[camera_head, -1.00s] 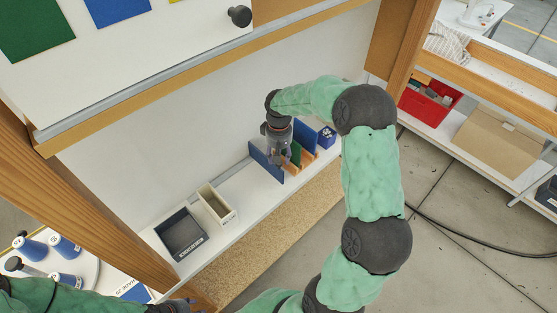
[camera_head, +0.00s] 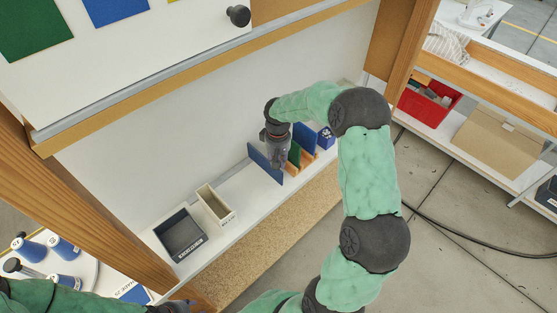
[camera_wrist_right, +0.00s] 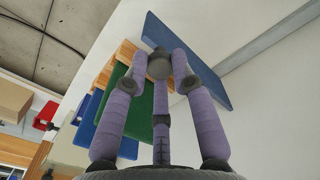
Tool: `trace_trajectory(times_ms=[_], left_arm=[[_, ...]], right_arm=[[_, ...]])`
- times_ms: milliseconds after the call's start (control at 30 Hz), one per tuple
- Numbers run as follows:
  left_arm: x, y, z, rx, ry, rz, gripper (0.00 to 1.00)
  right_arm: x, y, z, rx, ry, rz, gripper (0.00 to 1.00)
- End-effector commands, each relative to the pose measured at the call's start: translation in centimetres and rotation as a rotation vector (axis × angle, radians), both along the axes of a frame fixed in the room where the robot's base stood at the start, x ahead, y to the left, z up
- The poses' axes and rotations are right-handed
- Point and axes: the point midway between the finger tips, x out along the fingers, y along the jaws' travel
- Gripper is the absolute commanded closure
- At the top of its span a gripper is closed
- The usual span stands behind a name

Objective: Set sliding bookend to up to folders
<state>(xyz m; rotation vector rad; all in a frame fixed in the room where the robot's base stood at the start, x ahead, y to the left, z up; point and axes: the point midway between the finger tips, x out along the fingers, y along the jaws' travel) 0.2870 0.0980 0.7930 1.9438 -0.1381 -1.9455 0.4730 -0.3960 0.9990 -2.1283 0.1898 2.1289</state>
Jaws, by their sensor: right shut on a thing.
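A blue upright panel (camera_head: 262,164), which looks like the sliding bookend, stands on the long white shelf; it also shows in the right wrist view (camera_wrist_right: 192,58). Just right of it stand folders: a green one (camera_head: 294,153) among wood-coloured pieces and a blue one (camera_head: 306,134). The green folder fills the middle of the wrist view (camera_wrist_right: 133,100). My right gripper (camera_head: 279,160) reaches down beside the blue panel. Its fingers (camera_wrist_right: 160,66) are closed together at the panel's edge; the exact contact is hidden. My left gripper (camera_head: 172,306) is partly cut off at the bottom edge.
A dark grey bin (camera_head: 181,235) and a cream bin (camera_head: 215,203) stand left on the shelf (camera_head: 243,197). A small blue box (camera_head: 326,137) stands right of the folders. The shelf between cream bin and panel is clear. An upper board overhangs the back.

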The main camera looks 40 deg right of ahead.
Motion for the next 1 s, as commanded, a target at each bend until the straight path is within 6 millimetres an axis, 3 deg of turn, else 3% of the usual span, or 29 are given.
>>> trace_trajectory(times_ms=[300,400,800,833,900,1000], left_arm=[[0.0,0.0,-0.5,0.000,0.000,0.000,0.60],[0.0,0.0,-0.6,0.000,0.000,0.000,0.60],[0.0,0.0,-0.6,0.000,0.000,0.000,0.60],[0.0,0.0,-0.6,0.000,0.000,0.000,0.60],[0.0,0.0,-0.6,0.000,0.000,0.000,0.60],[0.0,0.0,-0.6,0.000,0.000,0.000,0.60]], right_arm=[[-0.5,7.4,-0.1,0.002,-0.001,0.008,1.00],[-0.7,9.1,0.0,0.002,-0.002,0.005,1.00],[-0.8,10.2,0.0,0.003,-0.002,0.000,1.00],[-0.8,10.3,0.0,0.004,-0.001,0.000,0.71],[-0.8,10.2,0.0,0.003,-0.001,0.001,0.52],[-0.8,10.2,0.0,0.003,-0.001,0.001,0.50]])
